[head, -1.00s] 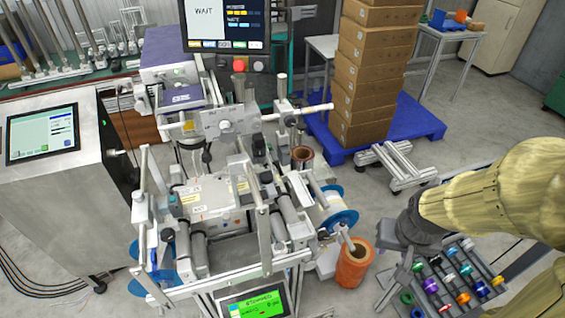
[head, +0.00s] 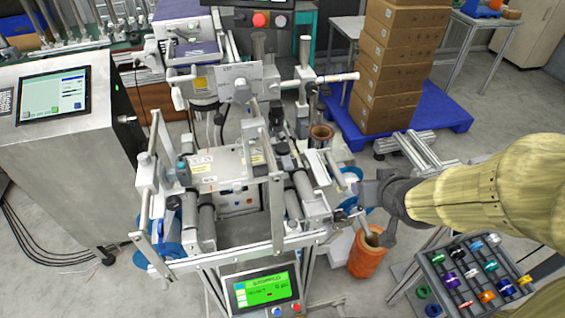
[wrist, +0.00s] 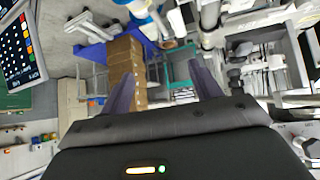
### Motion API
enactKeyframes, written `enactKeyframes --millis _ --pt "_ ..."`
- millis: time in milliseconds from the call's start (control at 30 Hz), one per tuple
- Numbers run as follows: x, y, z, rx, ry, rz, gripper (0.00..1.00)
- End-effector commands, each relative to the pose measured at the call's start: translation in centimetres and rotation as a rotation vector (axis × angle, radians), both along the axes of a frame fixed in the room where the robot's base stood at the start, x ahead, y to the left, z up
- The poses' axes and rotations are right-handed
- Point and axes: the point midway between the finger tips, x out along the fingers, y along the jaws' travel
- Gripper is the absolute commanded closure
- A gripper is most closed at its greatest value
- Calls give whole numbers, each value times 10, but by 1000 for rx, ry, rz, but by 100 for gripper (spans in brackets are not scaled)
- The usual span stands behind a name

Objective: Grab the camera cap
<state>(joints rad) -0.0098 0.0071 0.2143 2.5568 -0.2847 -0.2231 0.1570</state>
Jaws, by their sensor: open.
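I cannot pick out a camera cap for certain in either view. My gripper (head: 364,208) is at the right side of the grey machine (head: 240,180) in the head view, close to its rollers. In the wrist view its two dark fingers (wrist: 162,88) stand wide apart, with nothing between them. Behind them show distant cartons and machine parts. Whether the gripper touches the machine is unclear. Small coloured round pieces sit on a grey rack (head: 432,272) at lower right, too small to tell apart.
Stacked cartons (head: 388,80) stand on a blue pallet (head: 445,118) behind. A steel cabinet with a screen (head: 54,95) is at left. A green display (head: 263,291) is at the front.

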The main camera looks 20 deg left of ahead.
Motion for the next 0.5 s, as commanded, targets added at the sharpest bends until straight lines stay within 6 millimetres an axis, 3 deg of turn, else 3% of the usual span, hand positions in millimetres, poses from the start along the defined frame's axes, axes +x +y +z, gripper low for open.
enactKeyframes --millis 33,200,333,500 --pt "5 24 -16 36 -75 74 37" --pt "1 96 -8 178 -271 295 37" --pt "-8 123 2 248 -335 383 37" --pt "-10 128 7 263 -347 400 37"
